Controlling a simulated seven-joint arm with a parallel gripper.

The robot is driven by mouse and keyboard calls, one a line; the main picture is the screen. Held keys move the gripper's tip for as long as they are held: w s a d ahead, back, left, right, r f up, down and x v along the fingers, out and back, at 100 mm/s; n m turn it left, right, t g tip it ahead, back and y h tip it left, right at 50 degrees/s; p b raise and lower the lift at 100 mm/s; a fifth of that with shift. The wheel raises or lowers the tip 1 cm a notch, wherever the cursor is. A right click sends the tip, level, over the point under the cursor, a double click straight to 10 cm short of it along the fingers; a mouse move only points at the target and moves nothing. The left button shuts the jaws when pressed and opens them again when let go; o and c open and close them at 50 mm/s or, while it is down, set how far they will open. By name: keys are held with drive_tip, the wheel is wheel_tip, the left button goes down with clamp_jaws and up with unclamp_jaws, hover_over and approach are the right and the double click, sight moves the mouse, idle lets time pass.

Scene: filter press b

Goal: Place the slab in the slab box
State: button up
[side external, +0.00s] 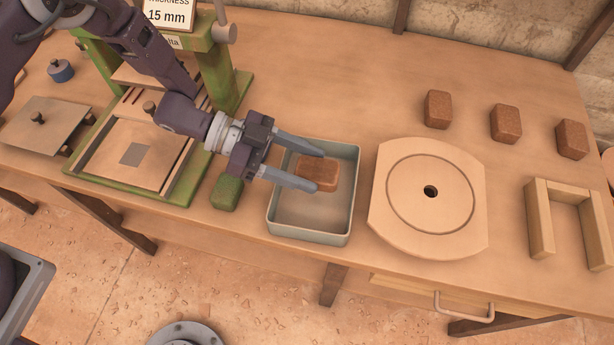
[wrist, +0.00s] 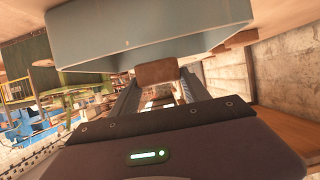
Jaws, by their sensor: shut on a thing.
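A reddish-brown slab (side external: 317,174) is between the two fingers of my gripper (side external: 313,170), which is shut on it. The slab shows over the opening of the grey-blue slab box (side external: 308,235), toward its back right. I cannot tell whether the slab touches the box floor. In the wrist view the slab (wrist: 157,72) sits between the fingertips, beside the box (wrist: 150,38), with part of it hidden. The rest of the box is empty.
A round-grooved wooden board (side external: 430,235) stands right of the box. A green block (side external: 227,193) is close to its left, with the green press (side external: 230,85) beyond. Several brown blocks, one here (side external: 438,108), and a wooden frame (side external: 541,220) are at the right.

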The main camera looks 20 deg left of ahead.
sight(305, 177)
drive_tip(key=shift+f, duration=1.7)
drive_tip(key=shift+f, duration=0.35)
drive_tip(key=shift+f, duration=0.25)
drive_tip(key=o, duration=1.7)
drive_tip(key=shift+c, duration=0.2)
drive_tip(key=r+v, duration=0.1)
drive_tip(key=v, duration=1.1)
drive_tip(key=shift+r, duration=0.15)
